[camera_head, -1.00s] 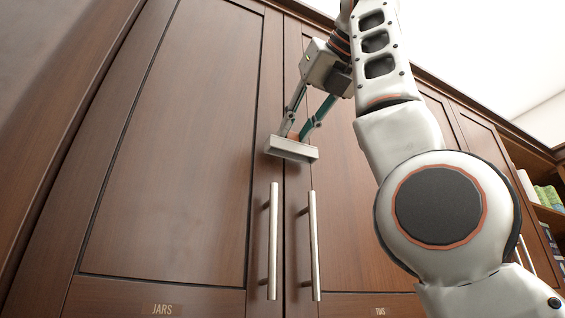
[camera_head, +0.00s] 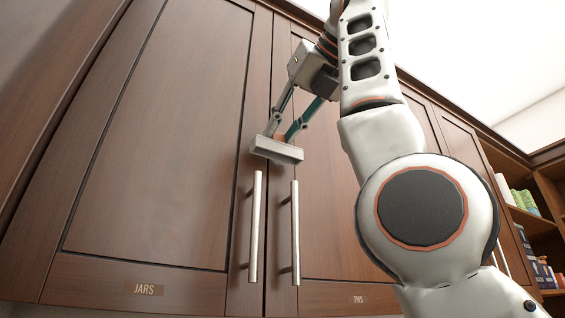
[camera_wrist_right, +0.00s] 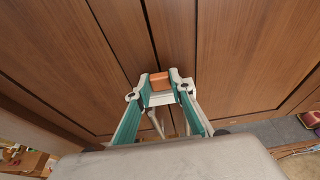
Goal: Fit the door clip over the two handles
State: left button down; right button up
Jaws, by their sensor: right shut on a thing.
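The door clip (camera_head: 276,150) is a pale grey bar with an orange block on its upper side. My right gripper (camera_head: 280,134) is shut on this orange block, which also shows in the right wrist view (camera_wrist_right: 160,81). The clip is just above the tops of the left handle (camera_head: 256,226) and the right handle (camera_head: 295,233) in the head view, spanning roughly both. Both are upright metal bars on adjoining doors. A small gap shows between clip and handle tops; its depth from the doors is hard to tell. My left gripper is out of view.
The left cabinet door (camera_head: 160,150) is labelled JARS, the right door (camera_head: 345,270) TINS. Both look shut. Open shelves (camera_head: 530,225) with goods stand at the far right. My right arm covers part of the right-hand cabinets.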

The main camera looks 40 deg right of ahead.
pick_arm(q)
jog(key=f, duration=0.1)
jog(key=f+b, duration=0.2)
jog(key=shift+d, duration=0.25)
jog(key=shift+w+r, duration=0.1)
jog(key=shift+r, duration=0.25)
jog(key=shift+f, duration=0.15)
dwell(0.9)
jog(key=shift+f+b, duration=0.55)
jog(key=shift+b, duration=0.2)
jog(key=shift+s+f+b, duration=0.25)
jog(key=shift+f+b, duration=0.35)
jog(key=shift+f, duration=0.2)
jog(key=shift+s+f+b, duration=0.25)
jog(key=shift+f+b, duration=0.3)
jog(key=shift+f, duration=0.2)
